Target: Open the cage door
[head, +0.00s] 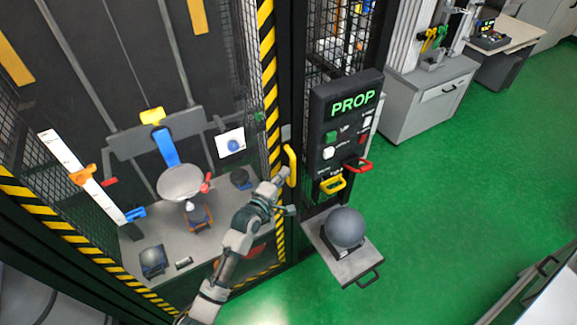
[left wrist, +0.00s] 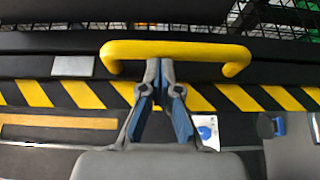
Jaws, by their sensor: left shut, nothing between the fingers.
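The cage door (head: 268,50) has a black frame with a yellow-and-black striped edge and looks closed. Its yellow bar handle (head: 291,165) is upright at the door's right side. In the left wrist view the handle (left wrist: 180,50) runs across above the fingers. My left gripper (head: 282,177) is at the handle. Its fingertips (left wrist: 160,66) are together at the bar's near edge, with nothing between them; I cannot tell whether they touch the bar. My right gripper is not in view.
Inside the cage are a pale dish (head: 180,182) and a white scale (head: 85,180). Green floor (head: 450,190) is clear on the right.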

